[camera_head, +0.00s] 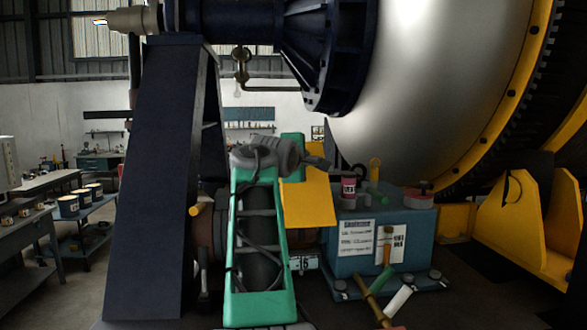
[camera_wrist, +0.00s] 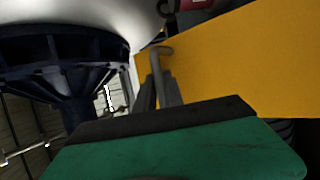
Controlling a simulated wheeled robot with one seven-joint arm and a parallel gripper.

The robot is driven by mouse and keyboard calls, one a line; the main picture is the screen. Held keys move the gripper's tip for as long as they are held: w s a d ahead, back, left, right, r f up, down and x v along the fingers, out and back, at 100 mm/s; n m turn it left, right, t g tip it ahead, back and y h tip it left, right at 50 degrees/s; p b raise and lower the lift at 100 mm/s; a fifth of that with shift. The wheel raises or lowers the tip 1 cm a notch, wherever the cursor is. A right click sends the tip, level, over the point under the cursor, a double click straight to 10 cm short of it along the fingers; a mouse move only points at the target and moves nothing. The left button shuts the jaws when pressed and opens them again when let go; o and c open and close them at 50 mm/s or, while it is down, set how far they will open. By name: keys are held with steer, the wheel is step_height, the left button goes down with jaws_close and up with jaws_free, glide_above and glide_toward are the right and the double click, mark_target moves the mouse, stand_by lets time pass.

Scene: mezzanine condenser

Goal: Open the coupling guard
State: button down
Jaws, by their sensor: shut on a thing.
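The coupling guard (camera_head: 310,203) is a flat yellow panel just right of my forearm in the head view, and it stands tilted. In the wrist view the guard (camera_wrist: 235,65) fills the upper right. A small grey bar handle (camera_wrist: 163,49) shows at the guard's left edge. My gripper (camera_wrist: 158,80) has its two dark fingers close together on this handle and is shut on it. In the head view my gripper (camera_head: 322,163) is at the guard's top edge, small and dark, and the grip itself is hard to make out. My arm hides the area left of the guard.
A blue-grey box (camera_head: 385,240) with labels, a red-and-white can (camera_head: 348,188) and several small items stands right of the guard. A large dark post (camera_head: 155,180) rises at left. The big silver drum (camera_head: 430,80) hangs above. A bench (camera_head: 40,190) stands far left.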

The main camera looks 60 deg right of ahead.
steer(key=shift+w+d+r+p, duration=0.2)
steer(key=shift+w+d+r, duration=0.3)
steer(key=shift+r, duration=0.6)
steer(key=shift+w+d+r+p, duration=0.25)
steer(key=shift+w+d+r, duration=0.2)
steer(key=shift+r, duration=0.7)
steer(key=shift+w+d+r+p, duration=0.2)
steer(key=shift+w+d+r, duration=0.3)
steer(key=shift+r, duration=0.6)
steer(key=shift+s, duration=0.1)
steer(key=c, duration=1.5)
jaws_free()
steer(key=shift+d+f, duration=0.1)
steer(key=shift+o, duration=0.2)
steer(key=b+v, duration=0.2)
steer(key=v, duration=0.6)
steer(key=shift+d, duration=0.1)
